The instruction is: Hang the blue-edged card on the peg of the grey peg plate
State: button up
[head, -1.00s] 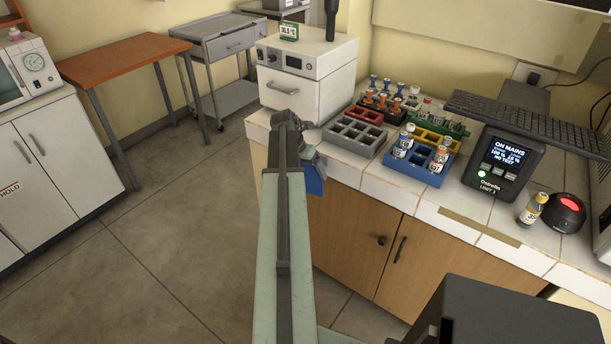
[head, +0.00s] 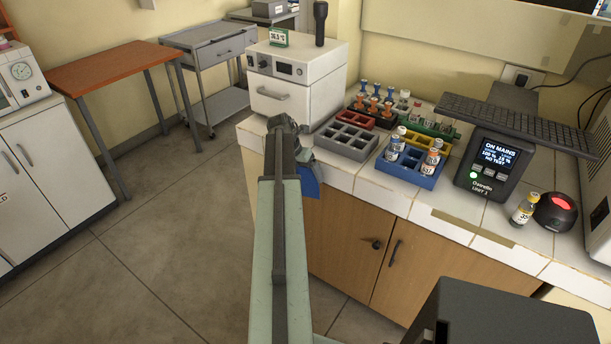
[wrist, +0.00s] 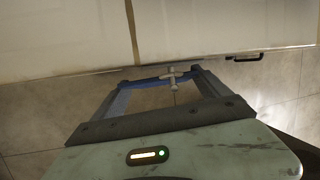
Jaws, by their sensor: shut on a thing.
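My gripper (head: 291,134) is at the far end of my arm, in front of the counter's left front corner. A blue piece (head: 309,180), which looks like the blue-edged card, hangs just below and right of it. In the wrist view my gripper (wrist: 160,92) has a blue strip (wrist: 140,82) between its fingers, and it is shut on this card. Most of the card's face cannot be made out. A small grey cross-shaped part (wrist: 172,76) shows at the fingertips; I cannot tell what it belongs to. I cannot make out the grey peg plate in either view.
The white counter holds a small white incubator (head: 297,85), a grey rack (head: 346,141), a blue rack (head: 406,174) with vials and a monitor unit (head: 494,165). Wooden cabinet doors (head: 345,235) are below. An orange-topped table (head: 110,68) stands left. The floor between is clear.

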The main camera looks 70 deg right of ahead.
jog(key=o, duration=1.1)
jog(key=shift+r, duration=0.1)
jog(key=p+v, duration=0.7)
jog(key=shift+w+a+r, duration=0.1)
jog(key=shift+r, duration=0.2)
